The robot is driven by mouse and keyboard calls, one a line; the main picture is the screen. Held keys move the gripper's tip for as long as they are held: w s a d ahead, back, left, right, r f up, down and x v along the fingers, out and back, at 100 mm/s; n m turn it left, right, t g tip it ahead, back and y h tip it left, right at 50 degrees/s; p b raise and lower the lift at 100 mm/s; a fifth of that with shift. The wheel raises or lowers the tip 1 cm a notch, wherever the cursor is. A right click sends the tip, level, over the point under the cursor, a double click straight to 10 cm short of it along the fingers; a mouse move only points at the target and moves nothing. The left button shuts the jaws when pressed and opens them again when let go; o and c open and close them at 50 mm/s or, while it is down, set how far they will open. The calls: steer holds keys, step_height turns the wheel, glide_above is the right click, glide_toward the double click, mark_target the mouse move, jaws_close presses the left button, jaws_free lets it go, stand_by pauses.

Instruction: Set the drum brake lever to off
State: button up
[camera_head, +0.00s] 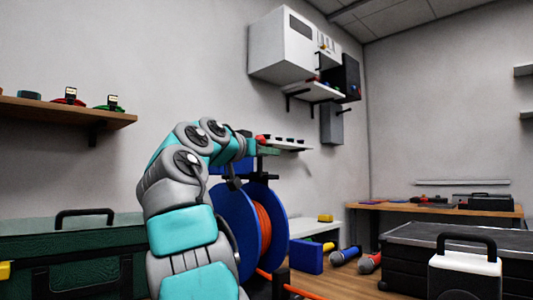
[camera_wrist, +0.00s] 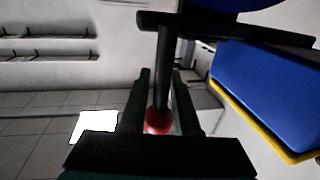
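The drum brake lever (camera_wrist: 161,72) is a dark rod with a red knob (camera_wrist: 157,121) at its end. In the wrist view the knob sits between the two dark green fingers of my gripper (camera_wrist: 160,95), filling the gap. My gripper looks shut on the knob, and the rod runs out between the fingertips to a dark crossbar (camera_wrist: 225,28). In the head view the red knob (camera_head: 261,138) shows at the end of my arm, above the cable drum (camera_head: 237,232), which has blue flanges and orange cable. My arm hides part of the drum. No off marking is readable.
A blue box with a yellow edge (camera_wrist: 275,90) lies close on the right in the wrist view. A green case (camera_head: 75,250) is at left.

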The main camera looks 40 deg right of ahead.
jaws_close()
stand_by(1.0)
